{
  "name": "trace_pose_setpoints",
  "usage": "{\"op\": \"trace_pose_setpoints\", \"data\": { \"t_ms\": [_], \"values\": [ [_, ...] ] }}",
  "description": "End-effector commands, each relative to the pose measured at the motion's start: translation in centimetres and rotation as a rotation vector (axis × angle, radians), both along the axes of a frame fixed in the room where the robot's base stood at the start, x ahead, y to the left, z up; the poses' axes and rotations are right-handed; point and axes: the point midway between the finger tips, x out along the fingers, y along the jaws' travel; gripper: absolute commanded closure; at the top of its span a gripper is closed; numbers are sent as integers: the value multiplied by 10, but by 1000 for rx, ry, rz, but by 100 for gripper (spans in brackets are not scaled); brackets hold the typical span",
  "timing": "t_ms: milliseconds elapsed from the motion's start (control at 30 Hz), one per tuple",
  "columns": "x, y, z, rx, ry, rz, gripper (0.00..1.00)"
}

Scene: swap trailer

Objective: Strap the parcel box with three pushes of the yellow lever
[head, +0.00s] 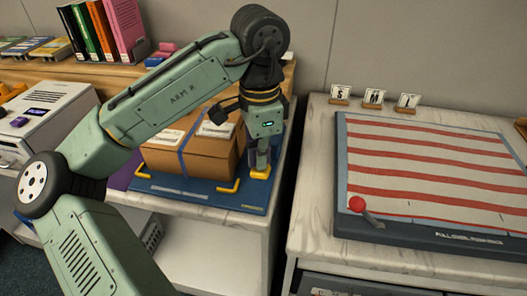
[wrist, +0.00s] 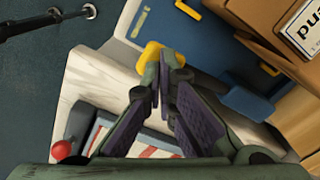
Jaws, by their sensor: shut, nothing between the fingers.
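The brown parcel box (head: 190,158) stands on a blue base plate (head: 165,187) with yellow corner brackets. A blue strap runs over the box, and white labels lie on its top. In the wrist view the box (wrist: 262,22) shows at the upper right. A yellow piece (head: 259,176), apparently the lever's end, is at the plate's right side. My gripper (head: 261,166) is shut and empty, pointing down just over it. In the wrist view my fingertips (wrist: 170,60) are beside or against the yellow piece (wrist: 150,53) and partly hide it; contact is unclear.
A red-and-white striped board (head: 430,170) with a red-knobbed lever (head: 358,205) lies on the right-hand counter. Small S, M, L cards (head: 373,98) stand behind it. A white machine (head: 45,115) and upright books (head: 105,30) are at left. A gap separates the counters.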

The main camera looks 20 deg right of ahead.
Motion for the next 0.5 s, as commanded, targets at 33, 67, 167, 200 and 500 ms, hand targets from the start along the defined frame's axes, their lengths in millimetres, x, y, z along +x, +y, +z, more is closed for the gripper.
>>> {"op": "trace_pose_setpoints", "data": {
  "t_ms": [33,67,167,200,500],
  "values": [
    [0,0,7,0,0,0,100],
    [0,0,9,0,0,0,100],
    [0,0,16,0,0,0,100],
    [0,0,18,0,0,0,100],
    [0,0,38,0,0,0,100]
  ]
}}
